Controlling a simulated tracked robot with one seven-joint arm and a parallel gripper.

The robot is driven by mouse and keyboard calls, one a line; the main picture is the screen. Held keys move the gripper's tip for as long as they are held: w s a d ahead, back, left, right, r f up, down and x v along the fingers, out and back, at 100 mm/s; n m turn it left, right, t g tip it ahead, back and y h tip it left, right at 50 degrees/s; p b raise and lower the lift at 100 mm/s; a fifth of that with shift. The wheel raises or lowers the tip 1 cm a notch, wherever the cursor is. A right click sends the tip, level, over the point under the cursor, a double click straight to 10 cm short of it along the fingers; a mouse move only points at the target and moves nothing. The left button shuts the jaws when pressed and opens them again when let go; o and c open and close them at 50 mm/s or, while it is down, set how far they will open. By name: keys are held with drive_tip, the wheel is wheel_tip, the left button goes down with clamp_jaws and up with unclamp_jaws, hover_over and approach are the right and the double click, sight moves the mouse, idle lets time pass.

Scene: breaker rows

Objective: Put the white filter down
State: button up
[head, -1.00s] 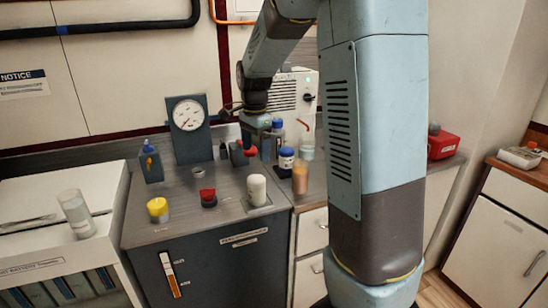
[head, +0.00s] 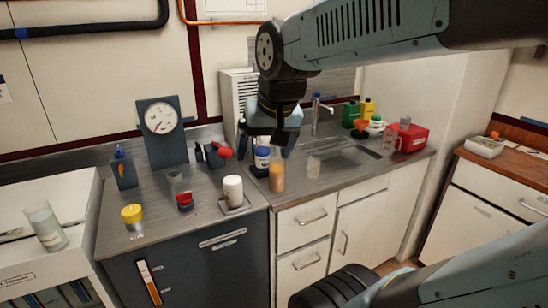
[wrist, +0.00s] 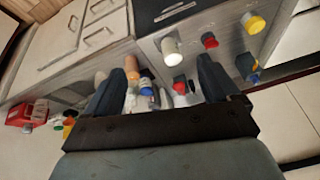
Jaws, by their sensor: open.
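The white filter (head: 233,190), a white cylinder, stands upright on a small square plate (head: 240,210) on the grey counter. It also shows in the wrist view (wrist: 171,48), beyond the fingertips and apart from them. My gripper (head: 280,138) is in the air above the back of the counter, to the right of the white filter. In the wrist view my gripper (wrist: 163,72) has its two dark fingers spread wide, with nothing held between them.
A yellow-capped jar (head: 132,214), a red-capped jar (head: 184,201) and a gauge (head: 160,118) are left of the filter. An orange bottle (head: 277,178) and a blue-capped bottle (head: 262,158) stand to its right. A red box (head: 412,136) is farther right.

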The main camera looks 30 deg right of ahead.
drive_tip(key=shift+s+d+f+n+t, duration=0.1)
drive_tip(key=shift+s+f+n+t, duration=0.1)
drive_tip(key=shift+s+n, duration=0.65)
drive_tip(key=shift+s+f+n+t, duration=0.1)
drive_tip(key=shift+s+n+t, duration=0.2)
drive_tip(key=shift+s, duration=0.9)
